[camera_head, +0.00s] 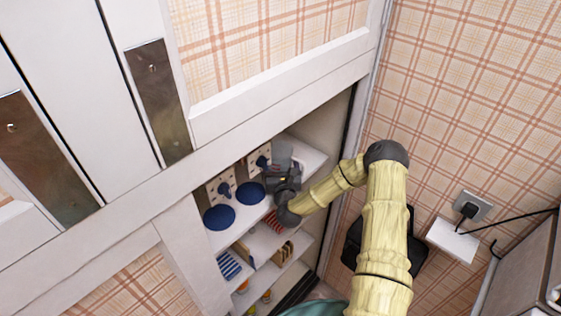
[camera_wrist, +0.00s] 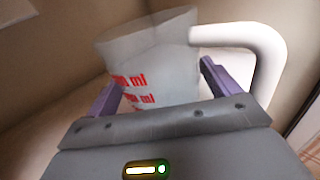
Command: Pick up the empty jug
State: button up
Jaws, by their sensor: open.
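The jug (camera_wrist: 150,65) is a translucent grey-white measuring jug with red "ml" markings and a thick white handle on its right side in the wrist view. It stands upright, and its inside is mostly out of sight. My gripper (camera_wrist: 158,84) is open, with one purple finger on each side of the jug's body. Whether the fingers touch it I cannot tell. In the head view, my gripper (camera_head: 285,178) reaches into the cabinet's upper shelf at its right end, and the jug is mostly hidden there.
Lower shelves hold a blue striped item (camera_head: 229,265) and other goods. The cabinet's side wall is close on the right. A socket with a plug (camera_head: 470,208) is on the plaid wall.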

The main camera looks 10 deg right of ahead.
aim_at(282, 164)
jog(key=shift+c, duration=0.5)
jog(key=c, duration=0.7)
jog(key=shift+r, duration=0.1)
jog(key=shift+d+r+b, duration=0.1)
jog(key=shift+r+b, duration=0.45)
jog(key=shift+s+d+r+b, duration=0.1)
jog(key=shift+s+r+b, duration=0.15)
jog(key=shift+r+b, duration=0.6)
jog(key=s+d+p, duration=0.1)
jog(key=s+d, duration=0.3)
jog(key=s, duration=0.3)
jog(key=s+d+p, duration=0.1)
jog(key=s+d, duration=0.3)
jog(key=s, duration=0.4)
jog(key=shift+s+d+r+p, duration=0.15)
jog(key=shift+s+r+p, duration=0.1)
jog(key=shift+p, duration=0.1)
